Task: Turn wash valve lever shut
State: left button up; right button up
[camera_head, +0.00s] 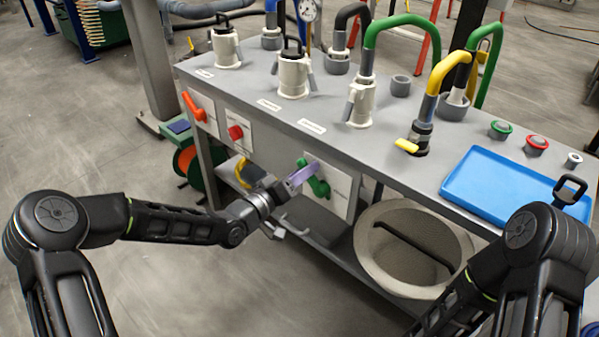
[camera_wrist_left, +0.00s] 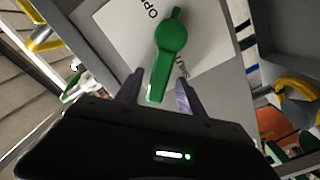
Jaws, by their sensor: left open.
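The green wash valve lever (camera_head: 318,183) is mounted on a white plate (camera_head: 340,189) on the front of the bench. In the left wrist view the lever (camera_wrist_left: 169,45) has a round hub and a long handle that points down the picture. The plate there reads OPEN at upper left. A second label right of the handle is partly hidden, seemingly SHUT. My left gripper (camera_head: 290,188) is open in front of the plate. In the wrist view its two fingers (camera_wrist_left: 158,93) stand either side of the handle's end, with gaps. My right gripper is out of view.
A red lever (camera_head: 193,106) and a red button (camera_head: 236,132) sit on panels to the left. A large round basket (camera_head: 371,255) stands on the lower shelf. Pipes, valves and a blue tray (camera_head: 490,185) are on the bench top. The floor in front is clear.

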pick_arm(q)
jog(key=p+v, duration=0.1)
jog(key=v, duration=0.7)
jog(key=shift+p, duration=0.4)
